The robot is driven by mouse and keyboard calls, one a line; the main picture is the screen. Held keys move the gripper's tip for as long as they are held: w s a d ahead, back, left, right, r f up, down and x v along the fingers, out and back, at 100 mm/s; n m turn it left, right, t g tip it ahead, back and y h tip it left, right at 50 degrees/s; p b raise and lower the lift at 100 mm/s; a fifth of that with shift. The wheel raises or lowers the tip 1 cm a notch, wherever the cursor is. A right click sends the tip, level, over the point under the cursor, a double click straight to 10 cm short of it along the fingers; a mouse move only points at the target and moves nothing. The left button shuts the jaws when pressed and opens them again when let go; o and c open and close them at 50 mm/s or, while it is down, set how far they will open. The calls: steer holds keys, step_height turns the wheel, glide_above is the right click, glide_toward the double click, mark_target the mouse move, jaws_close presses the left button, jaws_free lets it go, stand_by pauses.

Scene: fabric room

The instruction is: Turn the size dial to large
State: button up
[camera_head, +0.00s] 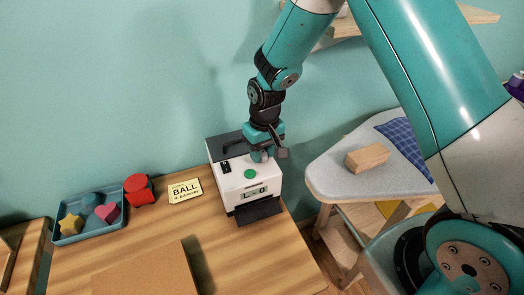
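The white machine (232,190) stands on the wooden table near its right side. It has a green button (250,173) on top, a small black switch (225,167) at the left, and a front display (252,192) that appears to read "L" and "0". My gripper (262,155) points down at the machine's top right rear corner. The size dial cannot be made out; my gripper covers that part of the top. The fingers are small and partly hidden, so I cannot tell whether they are open or touching a dial.
A yellow note (185,191) reading "BALL" lies left of the machine. Further left are a red object (139,190) and a blue tray (72,238) with shapes. A brown board (145,272) is at the front. An ironing board (330,176) with a wooden block (367,158) stands at right.

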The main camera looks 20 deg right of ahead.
mark_target(265, 152)
steer(key=o, duration=0.3)
steer(key=r, duration=0.5)
steer(key=r+b, duration=0.1)
steer(key=r, duration=0.5)
steer(key=d+r+b, duration=0.1)
steer(key=r, duration=0.5)
steer(key=shift+w+r, duration=0.1)
steer(key=shift+r, duration=0.1)
